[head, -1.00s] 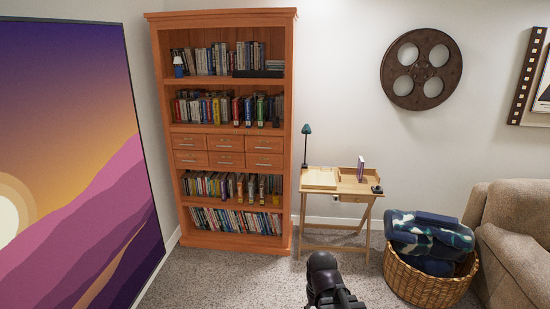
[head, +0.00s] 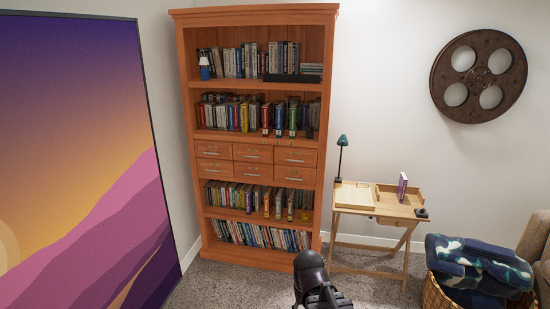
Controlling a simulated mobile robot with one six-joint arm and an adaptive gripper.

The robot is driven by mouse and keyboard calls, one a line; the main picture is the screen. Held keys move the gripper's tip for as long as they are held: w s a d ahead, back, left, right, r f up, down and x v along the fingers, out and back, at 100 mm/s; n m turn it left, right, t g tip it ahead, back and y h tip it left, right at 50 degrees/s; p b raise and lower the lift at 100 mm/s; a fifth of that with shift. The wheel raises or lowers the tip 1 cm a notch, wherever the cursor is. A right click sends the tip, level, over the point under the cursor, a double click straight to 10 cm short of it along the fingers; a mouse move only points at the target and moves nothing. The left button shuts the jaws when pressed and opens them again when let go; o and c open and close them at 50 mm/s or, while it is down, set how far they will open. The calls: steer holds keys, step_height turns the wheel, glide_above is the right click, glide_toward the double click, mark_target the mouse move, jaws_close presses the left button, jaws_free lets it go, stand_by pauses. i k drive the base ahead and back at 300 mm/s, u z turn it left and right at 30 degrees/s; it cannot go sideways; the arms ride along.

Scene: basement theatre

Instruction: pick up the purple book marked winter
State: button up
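A thin purple book (head: 402,187) stands upright on the small wooden desk (head: 380,207), at the right part of its top. Its marking is too small to read. More books (head: 262,232) fill the shelves of the orange-brown bookcase, and I cannot read their spines either. My dark arm shows at the bottom centre, well short of the desk and bookcase. My gripper's fingertips cannot be made out in this view.
The bookcase (head: 328,120) stands against the wall left of the desk. A green lamp (head: 342,141) is at the desk's back left. A wicker basket (head: 432,297) with blankets (head: 478,262) and a couch (head: 535,240) are at the right. Carpet (head: 235,283) lies in front.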

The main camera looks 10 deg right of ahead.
mark_target(401, 187)
steer(key=i, duration=1.6)
steer(key=z, duration=0.4)
steer(key=i, duration=0.75)
steer(key=z, duration=0.55)
steer(key=i, duration=1.05)
steer(key=z, duration=0.4)
